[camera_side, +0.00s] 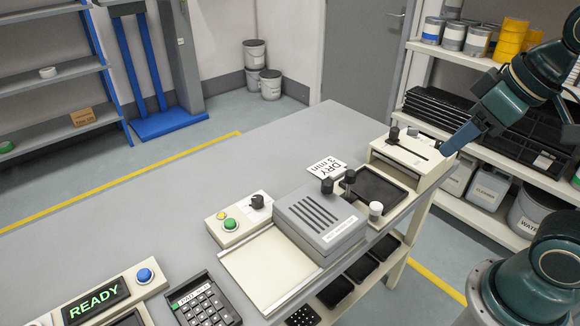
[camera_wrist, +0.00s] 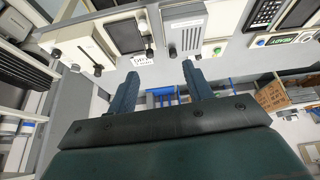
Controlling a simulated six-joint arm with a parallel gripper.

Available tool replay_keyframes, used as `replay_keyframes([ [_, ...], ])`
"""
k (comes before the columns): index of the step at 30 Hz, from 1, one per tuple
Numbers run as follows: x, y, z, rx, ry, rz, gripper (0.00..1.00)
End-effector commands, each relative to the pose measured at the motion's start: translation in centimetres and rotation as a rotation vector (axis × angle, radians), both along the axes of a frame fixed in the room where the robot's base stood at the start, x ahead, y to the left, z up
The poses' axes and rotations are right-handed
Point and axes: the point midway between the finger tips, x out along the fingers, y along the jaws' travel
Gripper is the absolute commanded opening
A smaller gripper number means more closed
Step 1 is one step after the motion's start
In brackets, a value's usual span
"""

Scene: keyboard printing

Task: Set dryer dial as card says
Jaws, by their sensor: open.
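The white card (camera_side: 326,166) lies flat on the bench behind the grey dryer and reads "DRY 3 min". It shows small in the wrist view (camera_wrist: 141,59). The dryer (camera_side: 316,222) is a grey vented box beside a cream plate. To its left is a cream control box (camera_side: 232,229) with a green button, a yellow button and a black dial (camera_side: 257,201); the dial's setting is too small to read. My gripper (camera_side: 458,140) is above the bench's right end, well away from the dial. In the wrist view its two fingers (camera_wrist: 160,70) are apart with nothing between them.
A cream slotted unit (camera_side: 411,152) with black knobs and a dark tray (camera_side: 378,190) stand right of the dryer. A keypad (camera_side: 206,302) and READY display (camera_side: 95,299) are at the front left. The bench's back left is clear. Shelves stand at right.

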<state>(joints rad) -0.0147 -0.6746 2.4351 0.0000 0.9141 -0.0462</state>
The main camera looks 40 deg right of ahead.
Motion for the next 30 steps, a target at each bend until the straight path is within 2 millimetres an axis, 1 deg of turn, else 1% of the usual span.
replay_keyframes([
  [5, 3.0, 0.6, 1.3, -0.030, 0.040, 0.084, 0.51],
  [9, 5.8, 1.2, 2.1, -0.057, 0.074, 0.162, 0.51],
  [16, 10.7, 2.5, 2.7, -0.099, 0.128, 0.293, 0.51],
  [23, 15.6, 4.1, 2.3, -0.137, 0.181, 0.426, 0.51],
  [30, 20.6, 6.1, 0.8, -0.172, 0.234, 0.567, 0.51],
])
